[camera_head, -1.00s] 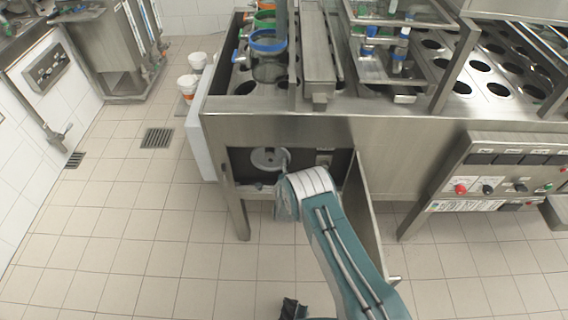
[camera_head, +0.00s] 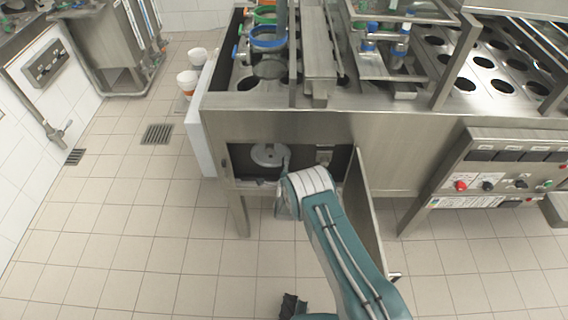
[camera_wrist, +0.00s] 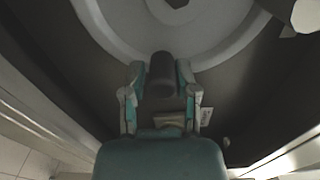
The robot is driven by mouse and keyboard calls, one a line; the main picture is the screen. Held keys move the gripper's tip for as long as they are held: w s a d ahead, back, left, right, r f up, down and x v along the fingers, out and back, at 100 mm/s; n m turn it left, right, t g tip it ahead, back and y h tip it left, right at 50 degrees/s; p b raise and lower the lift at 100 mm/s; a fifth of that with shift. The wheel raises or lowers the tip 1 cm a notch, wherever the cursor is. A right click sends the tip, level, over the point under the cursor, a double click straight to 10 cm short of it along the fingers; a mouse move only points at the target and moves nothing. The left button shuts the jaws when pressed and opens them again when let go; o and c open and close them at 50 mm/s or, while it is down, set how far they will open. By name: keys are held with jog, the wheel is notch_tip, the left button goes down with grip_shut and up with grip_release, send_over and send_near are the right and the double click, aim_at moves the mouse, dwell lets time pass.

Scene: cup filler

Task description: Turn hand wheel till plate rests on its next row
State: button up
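The grey hand wheel (camera_head: 268,154) sits in an open recess in the machine's front. In the wrist view its pale rim (camera_wrist: 225,50) curves across the top. A dark upright handle (camera_wrist: 162,72) stands out from the wheel. My gripper (camera_wrist: 162,82) has one finger on each side of this handle, with its teal pads closed against it. In the head view my arm's wrist hides the gripper and the handle. A steel plate with rows of round holes (camera_head: 516,65) lies on top of the machine; how its rows are seated is too small to tell.
An open steel door (camera_head: 364,215) stands just right of my arm. A control panel (camera_head: 495,173) with knobs is farther right. White buckets (camera_head: 187,80) stand behind the machine's left side. The tiled floor (camera_head: 130,235) at the left is clear.

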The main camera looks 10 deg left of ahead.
jog(key=shift+o, duration=0.3)
jog(key=shift+a, duration=0.1)
jog(key=shift+s, duration=0.1)
jog(key=shift+s, duration=0.3)
jog(key=v, duration=1.1)
jog(key=shift+s+d, duration=0.1)
jog(key=shift+d, duration=0.15)
dwell(0.4)
